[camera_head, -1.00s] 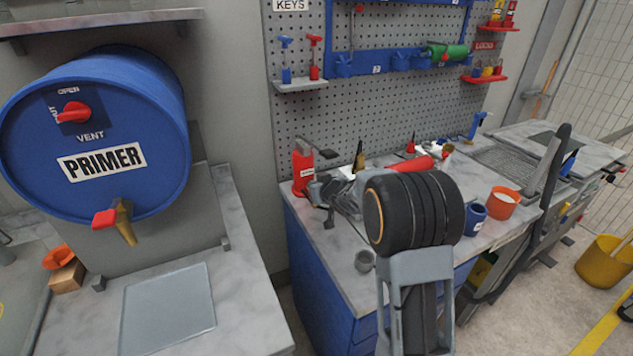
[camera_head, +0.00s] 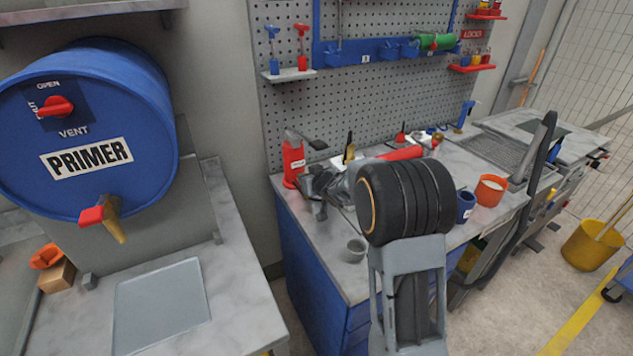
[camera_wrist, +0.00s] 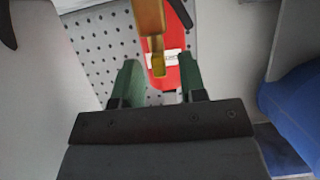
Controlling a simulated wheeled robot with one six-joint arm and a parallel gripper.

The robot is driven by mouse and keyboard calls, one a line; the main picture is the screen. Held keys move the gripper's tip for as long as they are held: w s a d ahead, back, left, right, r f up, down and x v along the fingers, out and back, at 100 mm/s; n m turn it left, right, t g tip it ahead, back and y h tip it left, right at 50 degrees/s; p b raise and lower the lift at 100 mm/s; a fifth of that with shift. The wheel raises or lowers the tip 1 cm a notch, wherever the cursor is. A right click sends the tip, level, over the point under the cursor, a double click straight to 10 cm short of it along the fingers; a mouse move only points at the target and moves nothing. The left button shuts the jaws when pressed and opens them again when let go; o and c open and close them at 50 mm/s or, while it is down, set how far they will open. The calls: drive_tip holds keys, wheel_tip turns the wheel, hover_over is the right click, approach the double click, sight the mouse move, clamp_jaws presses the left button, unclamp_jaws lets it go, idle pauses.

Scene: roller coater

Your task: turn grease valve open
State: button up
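In the wrist view my gripper (camera_wrist: 157,78) is open, its two green fingertips apart. A brass part (camera_wrist: 150,22) with a slotted lower end hangs between and above them, and I cannot tell whether they touch it. Behind it is a red body (camera_wrist: 176,72) with a white label. In the head view a red labelled canister (camera_head: 293,160) with a dark lever stands at the bench's back left. Which part is the grease valve is not clear. My gripper is hard to make out in the head view among the grey shapes beside the canister.
The bench (camera_head: 350,278) holds a grey cup (camera_head: 356,250), a blue mug (camera_head: 466,207) and an orange pot (camera_head: 490,190). A pegboard (camera_head: 370,95) rises behind.

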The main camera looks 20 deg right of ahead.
drive_tip(key=p+v, duration=0.1)
drive_tip(key=v, duration=1.2)
drive_tip(key=s+d+f+g+h, duration=0.1)
drive_tip(key=s+d+h, duration=0.1)
drive_tip(key=s+d+f+m+g+h, duration=0.1)
drive_tip(key=s+d+f+g, duration=0.1)
drive_tip(key=s, duration=0.1)
drive_tip(key=s+d+f+m+g+h, duration=0.1)
drive_tip(key=s+d+f+g+h, duration=0.1)
drive_tip(key=shift+s+h, duration=0.2)
drive_tip(key=shift+h, duration=0.1)
drive_tip(key=s+a+r+g+y, duration=0.2)
drive_tip(key=s+a+r+g, duration=0.2)
drive_tip(key=s+a, duration=0.6)
drive_tip(key=s, duration=0.5)
drive_tip(key=shift+a+r+y, duration=0.2)
drive_tip(key=shift+r+y, duration=0.05)
drive_tip(key=shift+y, duration=0.15)
